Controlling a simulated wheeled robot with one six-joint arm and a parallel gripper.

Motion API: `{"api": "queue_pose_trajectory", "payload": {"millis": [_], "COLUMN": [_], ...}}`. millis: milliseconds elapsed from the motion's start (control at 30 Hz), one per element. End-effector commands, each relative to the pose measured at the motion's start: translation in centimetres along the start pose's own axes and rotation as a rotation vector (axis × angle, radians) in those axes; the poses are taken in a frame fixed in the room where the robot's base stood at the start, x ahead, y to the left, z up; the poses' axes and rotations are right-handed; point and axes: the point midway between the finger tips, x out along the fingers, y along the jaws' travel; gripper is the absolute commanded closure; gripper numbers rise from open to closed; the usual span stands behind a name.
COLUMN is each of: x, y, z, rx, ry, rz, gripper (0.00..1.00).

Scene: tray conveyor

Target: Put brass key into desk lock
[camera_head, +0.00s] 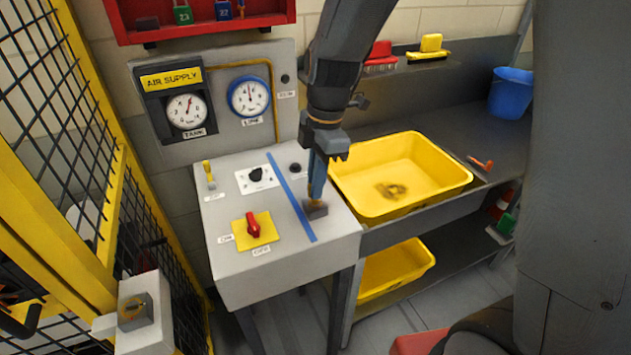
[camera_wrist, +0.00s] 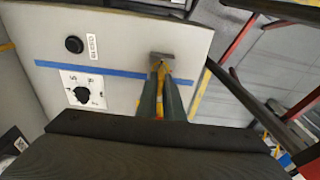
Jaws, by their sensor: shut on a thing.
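My gripper (camera_head: 317,197) points down over the right part of the grey desk panel (camera_head: 285,275), right of its blue stripe. It is shut on a small yellowish piece, which looks like the brass key (camera_wrist: 161,68) and is mostly hidden by the fingers. A dark grey block (camera_head: 316,209) is at the fingertips, and it also shows in the wrist view (camera_wrist: 164,55); I cannot tell whether the key touches it. A round black fitting (camera_head: 295,168) with a small label, possibly the desk lock, stands beyond the stripe, apart from my gripper; it also shows in the wrist view (camera_wrist: 74,45).
The panel also bears a black knob on a white plate (camera_head: 256,179), a red switch on yellow (camera_head: 253,226) and a yellow lever (camera_head: 209,173). A yellow tray (camera_head: 440,178) stands close on the right. Gauges (camera_head: 187,110) and yellow fencing (camera_head: 125,170) bound the left side.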

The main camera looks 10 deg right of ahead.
Motion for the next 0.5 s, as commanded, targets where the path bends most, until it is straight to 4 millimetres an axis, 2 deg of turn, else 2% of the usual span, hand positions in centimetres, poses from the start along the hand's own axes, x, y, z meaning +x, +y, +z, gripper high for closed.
{"api": "queue_pose_trajectory", "payload": {"millis": [500], "x": [1.2], "y": [0.0], "z": [0.1], "rx": [0.0], "ry": [0.0], "rz": [0.001], "gripper": [1.0]}}
